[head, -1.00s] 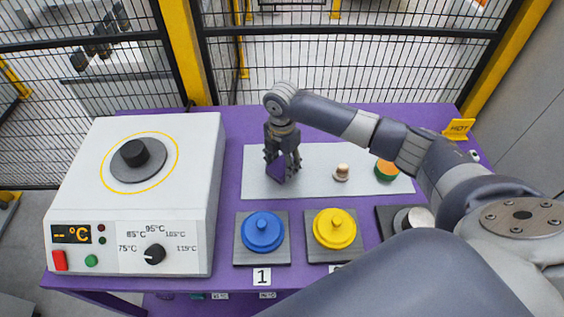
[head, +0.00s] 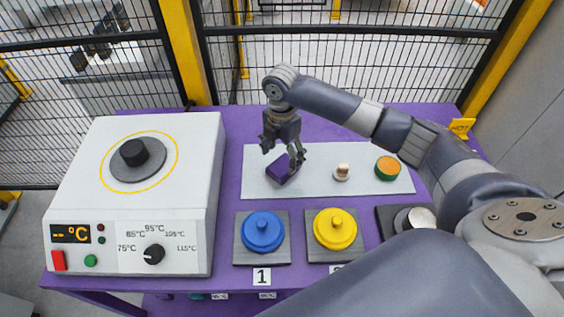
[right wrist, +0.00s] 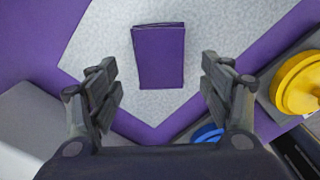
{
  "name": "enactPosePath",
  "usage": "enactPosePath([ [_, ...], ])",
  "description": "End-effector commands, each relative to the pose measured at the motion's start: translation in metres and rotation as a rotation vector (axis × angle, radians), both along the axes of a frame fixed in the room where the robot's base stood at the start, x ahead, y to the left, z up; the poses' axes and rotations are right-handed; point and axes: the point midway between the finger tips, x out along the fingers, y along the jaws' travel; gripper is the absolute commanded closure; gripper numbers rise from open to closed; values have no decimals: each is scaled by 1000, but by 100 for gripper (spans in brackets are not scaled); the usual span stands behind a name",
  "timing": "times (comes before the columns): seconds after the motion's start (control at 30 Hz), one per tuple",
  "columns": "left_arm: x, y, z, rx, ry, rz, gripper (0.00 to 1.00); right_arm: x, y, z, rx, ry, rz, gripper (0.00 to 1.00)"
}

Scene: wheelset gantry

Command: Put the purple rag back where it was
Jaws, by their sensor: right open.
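The purple rag (head: 281,172) is a folded dark purple block lying on the left part of the light grey mat (head: 320,187). In the right wrist view the rag (right wrist: 159,56) lies flat on the mat (right wrist: 110,45), a little beyond the fingertips. My right gripper (head: 283,152) is open and just above the rag. In the right wrist view its two fingers (right wrist: 160,78) stand wide apart with nothing between them. The gripper hides part of the rag's upper edge in the head view. My left gripper is not in view.
A small beige-topped piece (head: 341,173) and a green-and-orange round item (head: 387,168) sit on the mat to the right. Blue (head: 262,232) and yellow (head: 335,229) knobbed discs are in front. A white heater box (head: 135,190) stands left; a HOT sign (head: 461,127) is back right.

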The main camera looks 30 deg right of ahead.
Motion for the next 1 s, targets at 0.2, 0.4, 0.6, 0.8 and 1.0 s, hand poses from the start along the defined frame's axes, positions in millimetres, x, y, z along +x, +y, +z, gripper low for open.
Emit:
enactPosePath([
  [0.2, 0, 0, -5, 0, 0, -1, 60, 1, 0, 47, 0, -4, 0, 27],
  [0.4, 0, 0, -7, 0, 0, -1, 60, 1, 0, 73, 1, -2, -1, 27],
  [0.6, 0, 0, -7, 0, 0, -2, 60, 0, 0, 80, 0, 1, -1, 27],
  [0.8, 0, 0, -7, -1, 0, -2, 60, 0, 0, 80, 0, 1, -1, 27],
  [1.0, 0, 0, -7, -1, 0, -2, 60, 0, 0, 80, 0, 1, -1, 27],
])
